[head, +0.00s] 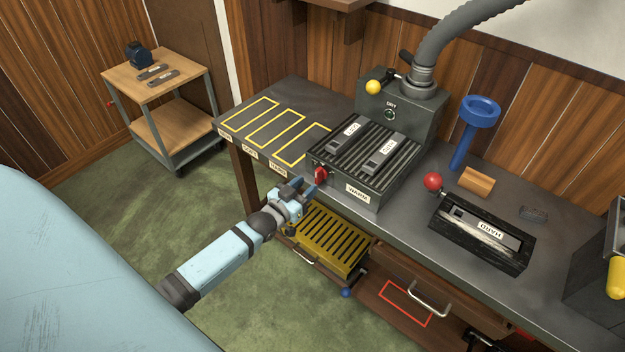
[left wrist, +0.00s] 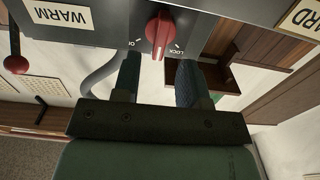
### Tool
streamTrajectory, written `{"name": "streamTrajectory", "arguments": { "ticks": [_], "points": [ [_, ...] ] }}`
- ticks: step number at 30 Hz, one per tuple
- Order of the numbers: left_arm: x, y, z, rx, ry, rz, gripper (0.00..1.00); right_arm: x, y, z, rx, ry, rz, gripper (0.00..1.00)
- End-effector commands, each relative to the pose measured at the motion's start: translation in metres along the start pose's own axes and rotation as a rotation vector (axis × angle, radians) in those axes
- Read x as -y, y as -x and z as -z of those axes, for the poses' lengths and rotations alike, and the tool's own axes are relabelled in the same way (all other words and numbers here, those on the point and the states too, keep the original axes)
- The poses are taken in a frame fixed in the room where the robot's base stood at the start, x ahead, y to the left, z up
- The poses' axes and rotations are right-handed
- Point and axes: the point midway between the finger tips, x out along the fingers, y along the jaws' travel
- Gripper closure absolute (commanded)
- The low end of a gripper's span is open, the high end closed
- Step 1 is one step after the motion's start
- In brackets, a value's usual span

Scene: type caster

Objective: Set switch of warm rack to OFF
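The warm rack (head: 408,181) is a dark ribbed box on the bench with a WARM label (head: 357,190), which also shows in the left wrist view (left wrist: 58,13). Its red rotary switch (head: 320,174) is on the front face, left of the label in the head view. In the left wrist view the switch handle (left wrist: 160,30) stands nearly upright in the picture, with a LOCK mark at its right; the left mark is partly hidden. My left gripper (left wrist: 158,80) is open and empty, its fingers just short of the switch, one toward each side. My right gripper is not in view.
Two labelled bars lie on the rack. A yellow slotted tray (head: 328,240) sits below the bench edge. A black HARD box (head: 475,245) with a red ball lever (head: 433,181) stands right. Yellow-outlined bench spaces (head: 262,125) at left are empty. A cart (head: 158,85) stands far left.

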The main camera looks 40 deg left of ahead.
Motion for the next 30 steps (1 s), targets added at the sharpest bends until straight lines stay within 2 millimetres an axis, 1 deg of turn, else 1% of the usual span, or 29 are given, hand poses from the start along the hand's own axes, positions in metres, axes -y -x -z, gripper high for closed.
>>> {"name": "streamTrajectory", "arguments": {
  "ticks": [1,6,9,12,15,18,30],
  "points": [
    [0.0,0.014,-0.001,0.003,0.0,-0.001,0.61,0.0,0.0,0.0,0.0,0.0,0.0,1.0],
    [0.0,0.053,-0.002,0.004,0.0,0.0,0.61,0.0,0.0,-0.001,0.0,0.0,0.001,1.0],
    [0.0,0.072,-0.001,0.003,0.0,0.0,0.61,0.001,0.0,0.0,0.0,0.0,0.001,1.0],
    [0.0,0.085,-0.001,0.002,0.0,0.0,0.61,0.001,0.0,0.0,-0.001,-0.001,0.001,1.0],
    [0.0,0.093,0.0,0.001,0.0,0.0,0.61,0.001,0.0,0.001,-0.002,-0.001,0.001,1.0],
    [0.0,0.097,0.0,0.0,0.0,0.0,0.61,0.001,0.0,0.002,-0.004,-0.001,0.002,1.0],
    [0.0,0.097,0.0,0.0,0.0,0.0,0.61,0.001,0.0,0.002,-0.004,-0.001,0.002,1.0]
  ]
}}
